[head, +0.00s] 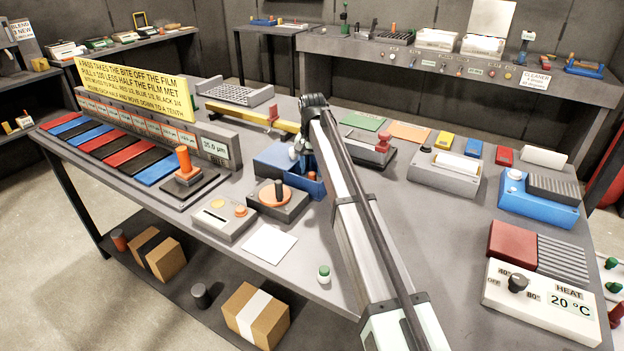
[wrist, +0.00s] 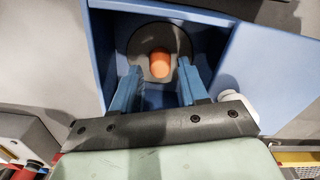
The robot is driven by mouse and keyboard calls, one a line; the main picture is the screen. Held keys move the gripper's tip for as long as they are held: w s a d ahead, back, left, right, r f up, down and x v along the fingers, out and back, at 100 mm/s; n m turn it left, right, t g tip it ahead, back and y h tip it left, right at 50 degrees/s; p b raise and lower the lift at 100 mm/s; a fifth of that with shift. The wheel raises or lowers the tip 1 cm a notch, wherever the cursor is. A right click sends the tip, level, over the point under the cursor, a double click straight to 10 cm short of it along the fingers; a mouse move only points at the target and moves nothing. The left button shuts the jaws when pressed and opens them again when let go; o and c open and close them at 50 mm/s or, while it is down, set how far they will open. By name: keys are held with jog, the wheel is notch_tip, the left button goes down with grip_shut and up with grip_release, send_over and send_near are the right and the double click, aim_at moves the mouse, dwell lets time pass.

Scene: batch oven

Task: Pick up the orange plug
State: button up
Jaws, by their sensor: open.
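The orange plug (wrist: 160,64) stands on a round dark grey disc (wrist: 136,42) inside an open blue box (wrist: 104,45) in the wrist view. In the head view only a small bit of orange (head: 312,175) shows in the blue box (head: 273,160), mostly hidden by my arm. My gripper (wrist: 159,78) is open, with one blue finger on each side of the plug's line. The plug shows between and just beyond the fingertips; I cannot tell how far below them it is. Nothing is held.
The box walls stand close around the fingers, and a blue panel (wrist: 265,75) spreads right. A device with an orange disc and black knob (head: 277,199) stands in front of the box. An upright orange handle (head: 184,160) stands left. A white sheet (head: 268,244) lies near the front edge.

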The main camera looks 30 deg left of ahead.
aim_at(312, 178)
jog(key=shift+f, duration=1.35)
grip_shut()
